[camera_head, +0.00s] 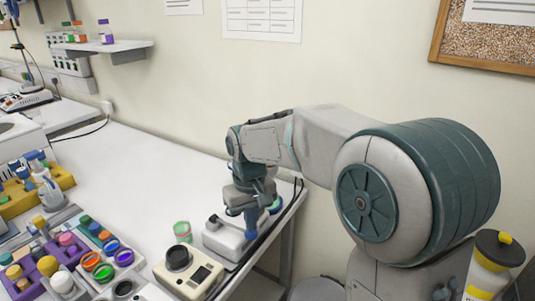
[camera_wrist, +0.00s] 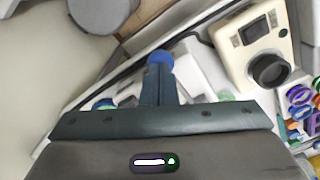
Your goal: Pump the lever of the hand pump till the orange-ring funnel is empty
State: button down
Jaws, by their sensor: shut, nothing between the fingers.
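The white hand pump (camera_head: 228,240) stands at the right end of the bench, partly hidden by my arm; its white body also shows in the wrist view (camera_wrist: 190,72). A dark lever-like part (camera_head: 214,219) sticks up at its left. My gripper (camera_head: 236,211) points down over the pump, shut and empty. In the wrist view, a round blue piece (camera_wrist: 160,58) shows at the fingertips. I cannot tell whether it is the lever's knob or touches the fingers. An orange-ringed round piece (camera_head: 90,261) sits among other coloured rings at the left; whether it is a funnel, and its contents, are unclear.
A beige device with a black cup (camera_head: 190,270) stands left of the pump, near a green-rimmed cup (camera_head: 182,231). Racks of coloured caps (camera_head: 60,262) fill the bench's front left. The bench's back middle (camera_head: 140,165) is clear. The wall is behind the pump.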

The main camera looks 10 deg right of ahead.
jog(key=shift+f+b, duration=0.3)
jog(key=shift+f, duration=0.35)
jog(key=shift+r, duration=0.15)
notch_tip(320, 180, up, 8)
jog(key=w+a+p, duration=0.1)
jog(key=p, duration=0.6)
jog(key=shift+a, duration=0.25)
jog(key=shift+w+f, duration=0.1)
jog(key=shift+f, duration=0.15)
dwell(0.7)
jog(key=shift+f+b, duration=0.7)
jog(key=shift+f, duration=0.2)
jog(key=shift+s+d+f+b, duration=0.15)
jog(key=shift+f+b, duration=0.1)
jog(key=shift+f, duration=0.1)
jog(key=shift+s+d+f+b, duration=0.1)
jog(key=shift+d+f+b, duration=0.1)
jog(key=shift+f, duration=0.1)
